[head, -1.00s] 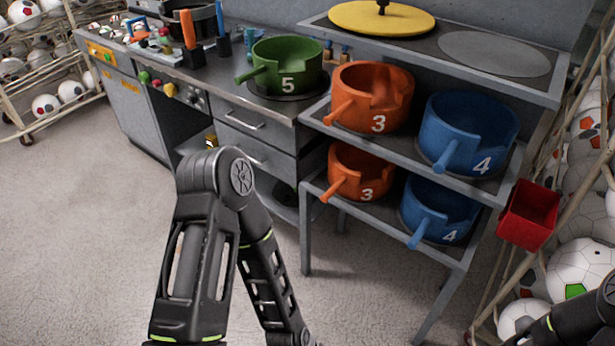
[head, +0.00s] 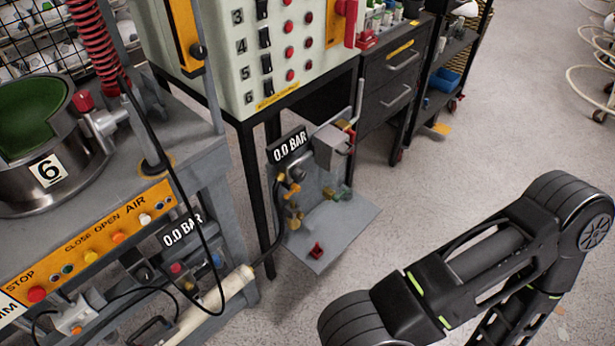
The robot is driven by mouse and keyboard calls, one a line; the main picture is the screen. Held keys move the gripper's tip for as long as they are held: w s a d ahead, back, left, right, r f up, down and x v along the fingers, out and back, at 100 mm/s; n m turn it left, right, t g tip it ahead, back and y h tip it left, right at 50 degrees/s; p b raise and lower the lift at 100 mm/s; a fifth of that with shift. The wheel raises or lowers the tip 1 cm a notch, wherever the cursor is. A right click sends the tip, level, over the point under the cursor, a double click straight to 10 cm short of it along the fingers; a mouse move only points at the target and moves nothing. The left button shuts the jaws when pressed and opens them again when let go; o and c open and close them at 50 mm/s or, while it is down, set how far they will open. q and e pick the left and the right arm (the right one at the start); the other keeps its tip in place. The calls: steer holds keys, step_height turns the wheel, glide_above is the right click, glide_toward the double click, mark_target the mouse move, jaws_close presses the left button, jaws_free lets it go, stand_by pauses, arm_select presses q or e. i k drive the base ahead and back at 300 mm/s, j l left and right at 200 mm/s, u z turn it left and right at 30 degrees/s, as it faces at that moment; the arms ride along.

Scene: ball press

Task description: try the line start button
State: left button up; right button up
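I cannot make out a button labelled line start. An orange button strip (head: 92,240) on the press at left is labelled STOP, CLOSE, OPEN and AIR. One of my arms crosses the lower right, apart from the panels. Neither gripper shows.
A metal drum marked 6 (head: 40,165) sits on the press. A valve stand (head: 318,215) with a 0.0 BAR display stands on the floor beside the cabinet. Hoses hang near the press. A dark drawer unit (head: 392,85) stands behind. Floor at right is mostly clear.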

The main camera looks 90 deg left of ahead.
mark_target(90, 256)
steer(key=u, duration=4.4)
